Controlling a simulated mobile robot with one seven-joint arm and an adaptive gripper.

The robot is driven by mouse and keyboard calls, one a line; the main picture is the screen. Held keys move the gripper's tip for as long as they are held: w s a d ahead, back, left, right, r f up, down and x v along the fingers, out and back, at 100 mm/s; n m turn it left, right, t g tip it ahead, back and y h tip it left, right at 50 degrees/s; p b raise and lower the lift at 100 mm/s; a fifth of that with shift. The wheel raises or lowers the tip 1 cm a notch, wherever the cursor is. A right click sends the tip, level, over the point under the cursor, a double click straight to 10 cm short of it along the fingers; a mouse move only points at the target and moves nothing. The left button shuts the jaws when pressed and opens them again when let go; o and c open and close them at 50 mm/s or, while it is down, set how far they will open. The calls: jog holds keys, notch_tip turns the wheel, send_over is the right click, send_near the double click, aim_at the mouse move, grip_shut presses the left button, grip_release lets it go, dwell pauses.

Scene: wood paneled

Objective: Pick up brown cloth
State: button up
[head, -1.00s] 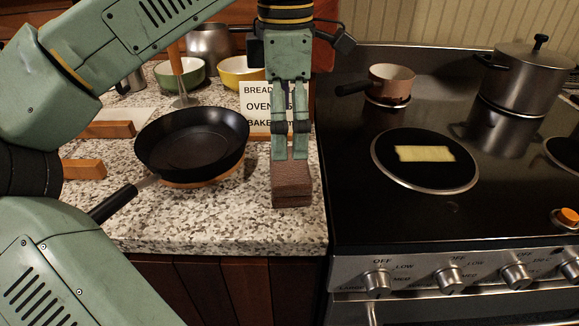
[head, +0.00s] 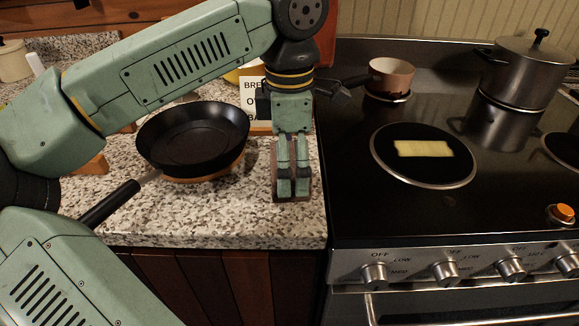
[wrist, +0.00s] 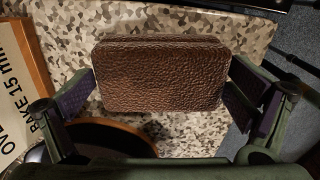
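The brown cloth (wrist: 160,75) is a folded, block-shaped, leathery-textured piece lying flat on the speckled counter. In the wrist view it sits between the two fingers of my gripper (wrist: 160,98), one beside each short end. In the head view my gripper (head: 293,188) points down over the cloth near the counter's right side, and its fingers hide most of it. The fingers are apart; I see no clear grip on the cloth.
A black frying pan (head: 193,138) on a wooden board stands left of my gripper, its handle toward the front. A recipe card (head: 254,105) is behind. The stove (head: 350,200) at right holds a small pot (head: 391,75), a large pot (head: 527,72) and a yellow slab (head: 423,148).

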jog(key=c, duration=0.7)
jog(key=shift+r, duration=0.1)
jog(key=shift+r, duration=0.45)
notch_tip(320, 180, up, 2)
jog(key=shift+r+b, duration=0.15)
jog(key=shift+b, duration=0.3)
jog(key=s+b, duration=0.1)
jog(key=s, duration=0.4)
jog(key=s+r+b, duration=0.1)
jog(key=s, duration=0.4)
jog(key=s+b, duration=0.1)
jog(key=s, duration=0.5)
jog(key=shift+a+r, duration=0.3)
jog(key=shift+a, duration=0.1)
jog(key=o, duration=0.6)
jog(key=c, duration=0.5)
